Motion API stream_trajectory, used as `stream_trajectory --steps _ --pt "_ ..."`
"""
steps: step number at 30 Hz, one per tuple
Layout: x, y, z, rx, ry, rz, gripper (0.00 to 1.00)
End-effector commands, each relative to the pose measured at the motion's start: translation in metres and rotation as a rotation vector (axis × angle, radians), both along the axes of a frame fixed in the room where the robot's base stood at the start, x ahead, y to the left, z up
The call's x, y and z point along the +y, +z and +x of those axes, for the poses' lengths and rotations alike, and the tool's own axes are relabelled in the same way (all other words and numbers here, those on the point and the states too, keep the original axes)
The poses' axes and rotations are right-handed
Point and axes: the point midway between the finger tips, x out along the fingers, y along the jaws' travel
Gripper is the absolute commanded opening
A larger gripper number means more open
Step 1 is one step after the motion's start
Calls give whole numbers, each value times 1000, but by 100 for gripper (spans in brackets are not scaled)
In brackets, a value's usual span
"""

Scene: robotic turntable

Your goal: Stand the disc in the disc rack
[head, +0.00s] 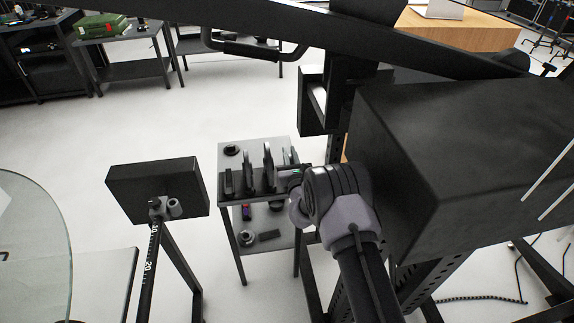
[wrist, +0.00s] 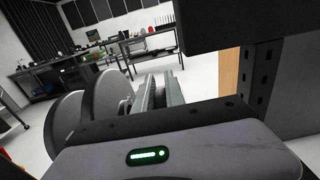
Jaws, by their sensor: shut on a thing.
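Two grey discs stand upright side by side on the small table in the head view, a left one (head: 247,170) and a right one (head: 268,162). In the wrist view, two large round discs, a nearer one (wrist: 62,125) and a farther one (wrist: 105,95), stand to the left of the fingers. A dark rack (head: 262,195) appears to lie under them; its slots cannot be made out. My gripper (head: 284,173) is at the table's right side, just right of the discs. In the wrist view its fingers (wrist: 160,92) are close together, shut on a disc that is mostly hidden.
The small two-level table (head: 225,150) holds a dark round part (head: 232,151) at its back left and loose parts on its lower shelf. A large black box (head: 440,150) crowds the right side. A black panel on a stand (head: 150,185) is left. Open floor lies behind.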

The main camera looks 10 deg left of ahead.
Motion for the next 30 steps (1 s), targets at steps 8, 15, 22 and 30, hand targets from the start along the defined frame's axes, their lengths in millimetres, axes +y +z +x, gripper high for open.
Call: stream_trajectory --steps 8,15,22,30 --pt "6 -20 20 0 0 0 0" --pt "6 -36 20 -1 0 1 0" --pt "5 -39 19 1 0 0 22" --pt "5 -39 19 1 0 0 36"
